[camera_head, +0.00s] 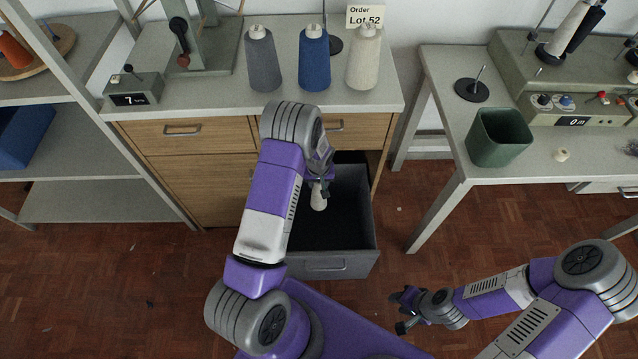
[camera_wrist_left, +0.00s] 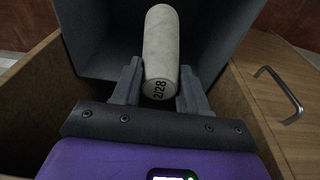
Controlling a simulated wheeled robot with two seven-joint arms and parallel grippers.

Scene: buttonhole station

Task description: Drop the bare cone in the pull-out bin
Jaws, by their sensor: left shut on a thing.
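The bare cone (camera_head: 318,198) is pale and off-white. My left gripper (camera_head: 318,180) is shut on it and holds it over the open pull-out bin (camera_head: 333,265), which is dark grey inside and out. In the left wrist view the cone (camera_wrist_left: 160,45), marked "2/28", sits between the two grey fingers (camera_wrist_left: 160,85), with the bin's dark wall (camera_wrist_left: 100,35) behind it. I cannot tell how far the cone is above the bin's floor. My right gripper (camera_head: 402,312) is empty, with its fingers apart, low over the floor at right.
A grey, a blue and a cream yarn cone (camera_head: 362,58) stand on the counter (camera_head: 220,95) above the drawers. A green tub (camera_head: 498,137) stands on the right table. A drawer handle (camera_wrist_left: 280,95) is close at right in the wrist view.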

